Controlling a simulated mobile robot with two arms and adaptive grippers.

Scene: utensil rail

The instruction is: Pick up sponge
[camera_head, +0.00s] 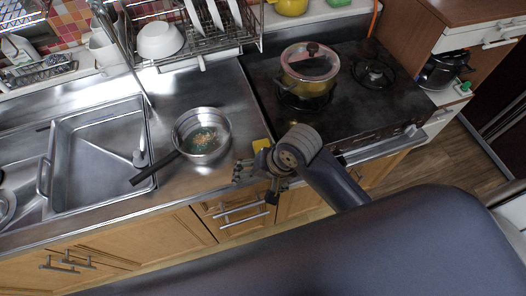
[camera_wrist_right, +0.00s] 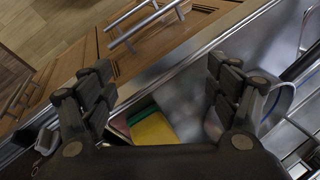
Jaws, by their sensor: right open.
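The sponge (camera_head: 262,145) shows in the head view as a small yellow patch at the counter's front edge, partly hidden behind my right gripper (camera_head: 256,174). In the right wrist view the sponge (camera_wrist_right: 153,132) is a yellow block with a green side and a reddish strip beside it. Its lower part is hidden by the gripper's body. My right gripper (camera_wrist_right: 160,80) is open, with its fingers spread to either side of the sponge and nothing held between them. I cannot tell how high the fingers are above the counter. My left gripper is not in view.
A steel saucepan (camera_head: 202,135) with a dark handle stands left of the sponge. The stove (camera_head: 345,105) with a lidded pot (camera_head: 308,70) is to the right. The sink (camera_head: 100,155) is at left, and a dish rack (camera_head: 205,40) is at the back.

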